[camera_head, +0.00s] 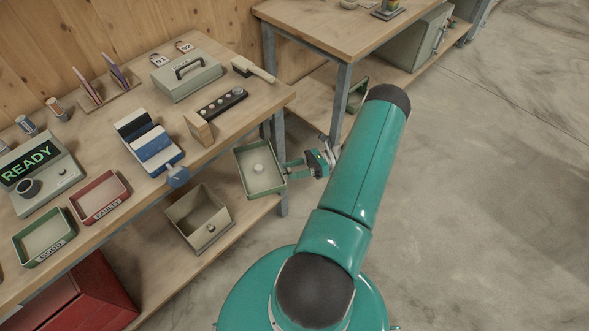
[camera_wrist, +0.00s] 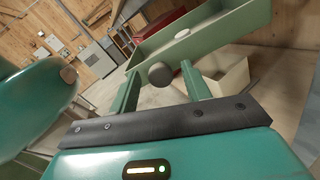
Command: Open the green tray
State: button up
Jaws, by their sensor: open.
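The green tray (camera_head: 280,184) stands out past the right end of the front edge of the workbench, like a pulled-out drawer. A pale round object (camera_head: 258,168) is inside it. In the wrist view the tray's green wall (camera_wrist: 222,27) crosses the upper right, with the pale round object (camera_wrist: 182,33) above its rim. My gripper (camera_head: 287,170) is open at the tray's right side. In the wrist view a dark round knob (camera_wrist: 161,74) is between the open fingers; contact cannot be told.
A beige open bin (camera_head: 200,217) sits on the lower shelf, left of the tray. The bench (camera_head: 155,102) holds a green-rimmed GOOD tray (camera_head: 43,237), a red tray (camera_head: 100,198), a READY display (camera_head: 27,171) and a metal box (camera_head: 186,76). Floor (camera_head: 480,200) at right is clear.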

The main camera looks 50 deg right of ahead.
jog(key=shift+d, duration=0.15)
jog(key=v, duration=1.3)
jog(key=shift+s+d, duration=0.2)
jog(key=shift+d, duration=0.05)
